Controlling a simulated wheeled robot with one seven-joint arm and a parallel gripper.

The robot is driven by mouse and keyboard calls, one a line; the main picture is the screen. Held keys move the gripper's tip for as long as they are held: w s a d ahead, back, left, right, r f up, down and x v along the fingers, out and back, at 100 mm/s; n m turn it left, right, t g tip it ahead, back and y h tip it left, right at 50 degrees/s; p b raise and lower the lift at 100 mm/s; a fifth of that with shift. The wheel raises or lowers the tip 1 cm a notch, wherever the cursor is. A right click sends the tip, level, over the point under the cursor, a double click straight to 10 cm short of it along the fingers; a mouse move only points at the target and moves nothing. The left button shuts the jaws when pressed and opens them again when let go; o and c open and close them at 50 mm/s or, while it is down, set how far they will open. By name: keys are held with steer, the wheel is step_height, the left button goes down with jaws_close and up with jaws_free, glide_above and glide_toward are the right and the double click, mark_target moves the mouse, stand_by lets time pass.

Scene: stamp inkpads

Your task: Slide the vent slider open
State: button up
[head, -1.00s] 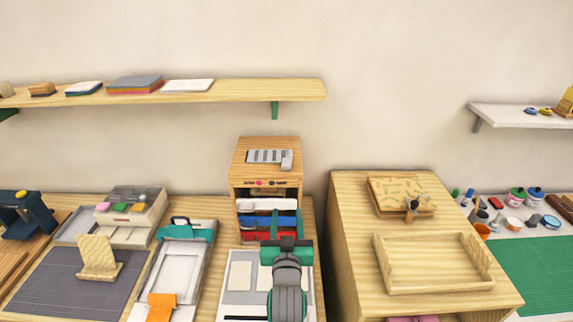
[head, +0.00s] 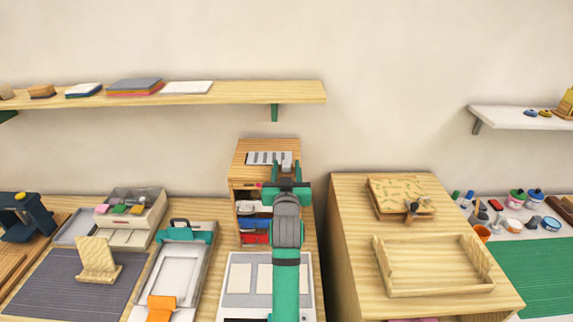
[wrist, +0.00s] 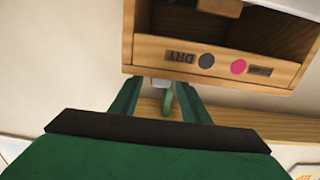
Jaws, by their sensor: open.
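The grey slotted vent plate (head: 262,157) lies on top of the wooden cabinet (head: 240,172). The slider's grey tab (head: 287,158) is at the plate's right end, partly hidden by my gripper. My gripper (head: 286,170) is open, its fingers at the cabinet's front top edge, just in front of the tab. In the wrist view, my gripper (wrist: 166,105) has its green fingers apart below the cabinet's labelled front panel (wrist: 190,58). A small grey piece (wrist: 161,83) shows between them, perhaps the tab; I cannot tell whether anything touches it.
The cabinet's open compartments hold white, blue and red items (head: 252,224), partly behind my arm. A wooden stand (head: 345,240) with an empty tray (head: 435,290) is to the right. A wooden shelf (head: 220,96) hangs above, and the wall space over the cabinet is clear.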

steer(key=shift+w, duration=1.05)
steer(key=shift+c, duration=0.7)
jaws_close()
